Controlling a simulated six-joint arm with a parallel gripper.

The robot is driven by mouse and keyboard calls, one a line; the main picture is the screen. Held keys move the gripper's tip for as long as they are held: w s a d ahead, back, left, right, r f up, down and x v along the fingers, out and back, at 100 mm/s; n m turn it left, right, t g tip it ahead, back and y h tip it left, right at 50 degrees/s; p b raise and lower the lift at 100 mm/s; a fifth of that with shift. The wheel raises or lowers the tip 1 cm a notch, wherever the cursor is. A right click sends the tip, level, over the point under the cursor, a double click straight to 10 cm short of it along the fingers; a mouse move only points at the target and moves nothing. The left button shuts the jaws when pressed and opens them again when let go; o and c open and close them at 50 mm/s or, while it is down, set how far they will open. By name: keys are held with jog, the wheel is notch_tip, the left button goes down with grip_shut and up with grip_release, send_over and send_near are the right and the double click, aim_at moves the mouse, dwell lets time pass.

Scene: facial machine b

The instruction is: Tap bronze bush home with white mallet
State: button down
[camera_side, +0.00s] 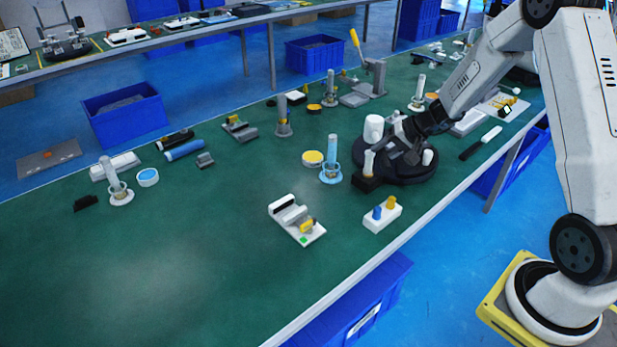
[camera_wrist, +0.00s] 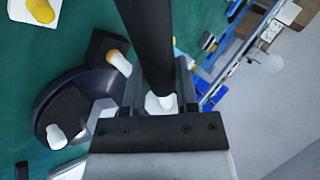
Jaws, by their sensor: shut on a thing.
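My gripper (camera_side: 398,132) is shut on the white mallet, above the rear of a dark round fixture (camera_side: 420,176). The mallet's white head (camera_side: 374,127) stands out left of the jaws in the side view. In the wrist view, my gripper (camera_wrist: 160,95) has a white piece and a thick dark bar between its fingers; the bar hides part of the scene. A pale post with a tan part (camera_wrist: 119,62), perhaps the bronze bush, is on a black block at the fixture's edge. The post also shows in the side view (camera_side: 369,162), apart from the mallet head.
A second pale post (camera_side: 428,157) stands on the fixture's right side. A white block with blue and yellow knobs (camera_side: 383,217) lies in front. A blue-topped post (camera_side: 331,150) stands left. A black-and-white tool (camera_side: 481,143) lies right. The green table is clear at front left.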

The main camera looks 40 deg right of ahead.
jog(key=shift+r, duration=1.9)
